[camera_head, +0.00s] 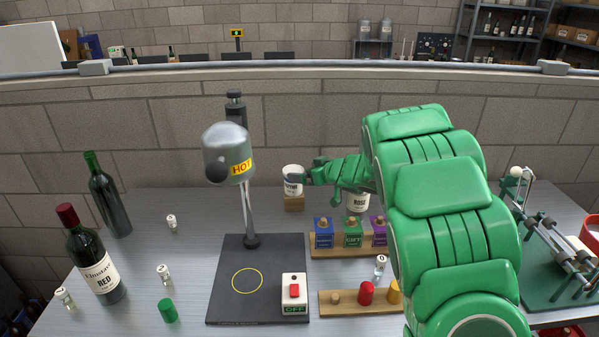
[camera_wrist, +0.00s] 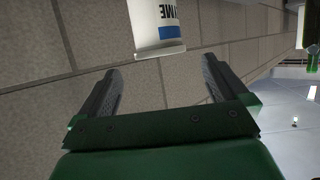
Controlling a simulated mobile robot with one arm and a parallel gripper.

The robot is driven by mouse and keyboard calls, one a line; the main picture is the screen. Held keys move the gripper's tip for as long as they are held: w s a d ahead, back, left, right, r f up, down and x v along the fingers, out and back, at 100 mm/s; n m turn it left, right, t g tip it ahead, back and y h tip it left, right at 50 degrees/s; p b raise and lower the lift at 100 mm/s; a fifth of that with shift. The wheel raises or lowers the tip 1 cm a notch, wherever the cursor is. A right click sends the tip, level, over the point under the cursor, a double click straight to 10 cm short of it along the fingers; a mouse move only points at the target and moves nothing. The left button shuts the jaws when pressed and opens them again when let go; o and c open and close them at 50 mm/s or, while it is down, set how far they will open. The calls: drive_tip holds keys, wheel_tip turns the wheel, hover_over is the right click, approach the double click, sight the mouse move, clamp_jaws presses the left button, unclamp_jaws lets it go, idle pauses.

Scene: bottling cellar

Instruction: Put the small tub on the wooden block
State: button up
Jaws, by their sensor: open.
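The small tub (camera_head: 293,180) is white with a blue-and-dark label. It stands upright directly above the wooden block (camera_head: 294,204) and appears to rest on it; the contact line is too small to make out fully. In the wrist view the tub (camera_wrist: 158,28) lies just beyond my fingertips, between their lines, and is cut off by the top edge. My gripper (camera_head: 310,176) is just to the right of the tub. In the wrist view my gripper (camera_wrist: 161,66) has its fingers wide apart with nothing between them.
A hot lamp (camera_head: 228,155) on a stand rises left of the tub, over a black base (camera_head: 225,300). A white ROSE container (camera_head: 358,203) and a rack of coloured blocks (camera_head: 324,233) are below my arm. Wine bottles (camera_head: 92,255) stand at left.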

drive_tip(key=shift+v, duration=2.5)
